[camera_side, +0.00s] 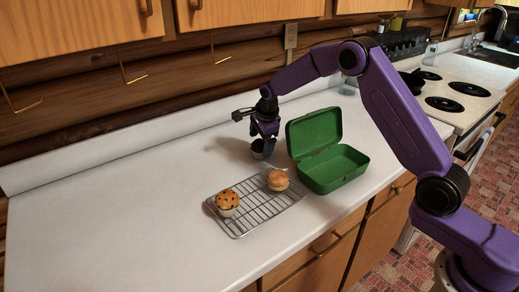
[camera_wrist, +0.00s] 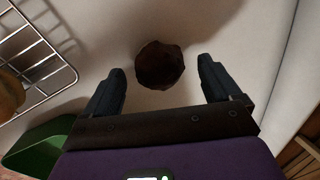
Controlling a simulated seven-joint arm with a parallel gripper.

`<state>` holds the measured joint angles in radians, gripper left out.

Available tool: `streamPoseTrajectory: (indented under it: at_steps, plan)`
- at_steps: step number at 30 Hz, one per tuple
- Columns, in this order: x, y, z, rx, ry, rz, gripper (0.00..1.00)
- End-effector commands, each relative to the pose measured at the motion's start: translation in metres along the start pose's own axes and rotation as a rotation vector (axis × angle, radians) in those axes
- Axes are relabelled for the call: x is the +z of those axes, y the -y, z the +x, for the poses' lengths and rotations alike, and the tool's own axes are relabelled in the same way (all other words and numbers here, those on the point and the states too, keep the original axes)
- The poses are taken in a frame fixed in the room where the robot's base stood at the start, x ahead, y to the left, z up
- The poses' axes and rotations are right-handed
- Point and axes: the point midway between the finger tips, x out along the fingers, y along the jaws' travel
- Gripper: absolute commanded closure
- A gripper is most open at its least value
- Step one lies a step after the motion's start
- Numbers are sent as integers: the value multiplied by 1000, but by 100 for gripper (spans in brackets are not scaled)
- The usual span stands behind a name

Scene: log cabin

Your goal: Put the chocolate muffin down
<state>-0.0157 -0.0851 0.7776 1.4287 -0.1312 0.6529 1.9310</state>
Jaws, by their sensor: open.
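The chocolate muffin is a dark brown round shape (camera_wrist: 159,65) on the white counter in the wrist view, lying between and slightly ahead of my open fingertips. In the side view the muffin (camera_side: 257,150) is small and dark below my gripper (camera_side: 264,143), partly hidden by the fingers. My gripper (camera_wrist: 161,82) points down with its fingers apart, and a gap shows between each finger and the muffin. The muffin appears to rest on the counter, left of the green lunch box and behind the wire rack.
A wire cooling rack (camera_side: 240,222) holds a speckled muffin (camera_side: 227,202) and a plain bun (camera_side: 278,180). The open green lunch box (camera_side: 335,172) stands right of my gripper, its lid raised. The stove (camera_side: 450,95) is farther right. The counter's left side is clear.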

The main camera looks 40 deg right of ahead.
Motion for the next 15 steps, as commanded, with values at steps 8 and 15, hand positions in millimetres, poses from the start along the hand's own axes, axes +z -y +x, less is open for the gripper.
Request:
streamPoseTrajectory:
  at_steps: [8, 15]
  plan:
    - [1, 0, 17, -1, 1, -1, 9]
    - [1, 0, 17, -1, 0, -1, 35]
